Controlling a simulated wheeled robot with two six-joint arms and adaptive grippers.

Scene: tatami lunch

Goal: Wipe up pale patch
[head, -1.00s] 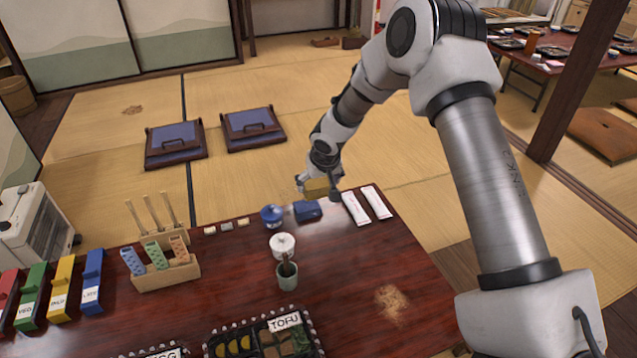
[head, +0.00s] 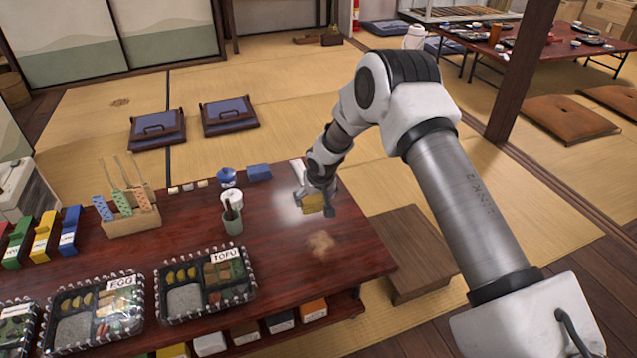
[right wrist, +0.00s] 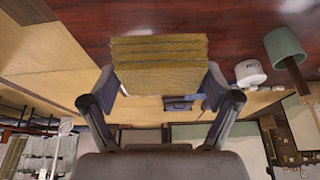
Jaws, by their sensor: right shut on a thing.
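The pale patch (head: 321,242) is a tan, crumbly-looking smear on the dark red table (head: 275,262), near its right end. My right gripper (head: 315,205) is shut on a yellow-brown folded cloth (head: 313,203). It holds the cloth just beyond the patch in the head view, apart from it. In the right wrist view the cloth (right wrist: 158,65) shows as a layered, ridged block between both fingers, with the red tabletop behind it. I cannot tell whether the cloth touches the table. My left gripper is not in view.
A green cup (head: 232,220), a white lidded pot (head: 231,198), a blue pot (head: 227,177) and a blue box (head: 259,172) stand left of my gripper. Bento trays (head: 205,283) fill the front left. The tabletop around the patch is clear. A low bench (head: 410,250) stands right of the table.

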